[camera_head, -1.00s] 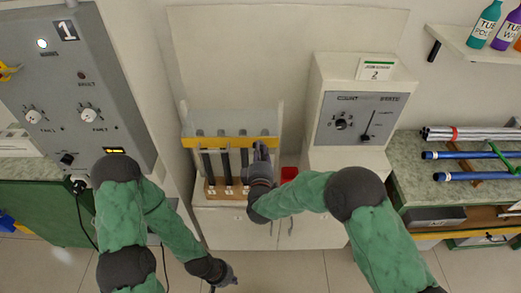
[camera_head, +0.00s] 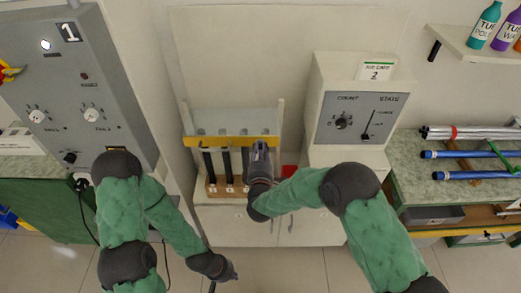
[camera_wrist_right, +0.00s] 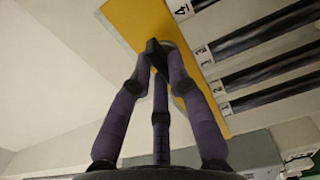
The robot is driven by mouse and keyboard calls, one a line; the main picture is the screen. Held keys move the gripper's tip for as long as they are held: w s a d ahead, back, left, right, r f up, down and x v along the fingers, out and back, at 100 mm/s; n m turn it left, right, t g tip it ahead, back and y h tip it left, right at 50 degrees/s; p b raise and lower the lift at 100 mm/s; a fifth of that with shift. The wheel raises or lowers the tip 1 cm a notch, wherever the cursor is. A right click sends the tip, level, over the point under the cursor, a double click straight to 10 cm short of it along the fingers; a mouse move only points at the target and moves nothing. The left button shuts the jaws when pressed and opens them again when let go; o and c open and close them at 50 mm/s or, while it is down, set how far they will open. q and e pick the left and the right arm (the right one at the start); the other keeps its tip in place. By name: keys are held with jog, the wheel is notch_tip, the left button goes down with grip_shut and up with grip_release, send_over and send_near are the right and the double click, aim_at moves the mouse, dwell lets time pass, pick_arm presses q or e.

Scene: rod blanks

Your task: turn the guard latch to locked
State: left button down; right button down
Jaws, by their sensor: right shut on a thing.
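The guard is a yellow bar (camera_head: 228,141) across the front of a white rack on the low cabinet. My right gripper (camera_head: 261,150) is at the bar's right end and covers that part in the head view. In the right wrist view, the yellow bar (camera_wrist_right: 137,18) fills the area behind the fingers. There my right gripper (camera_wrist_right: 156,58) is shut on a dark latch handle (camera_wrist_right: 153,46) in front of the bar. A grey round part shows behind the fingers. The latch's setting cannot be read. My left gripper (camera_head: 232,274) hangs low, away from the rack, its jaws unclear.
Several dark rods (camera_head: 227,164) stand in the rack behind the bar, above numbered labels. A grey control panel (camera_head: 70,90) is at the left. A white box with a knob and lever (camera_head: 365,124) is at the right. Metal and blue rods (camera_head: 465,153) lie on the right bench.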

jog(key=c, duration=1.2)
grip_release()
jog(key=shift+s, duration=0.1)
jog(key=s, duration=1.1)
jog(key=shift+s, duration=0.4)
jog(key=shift+f, duration=0.1)
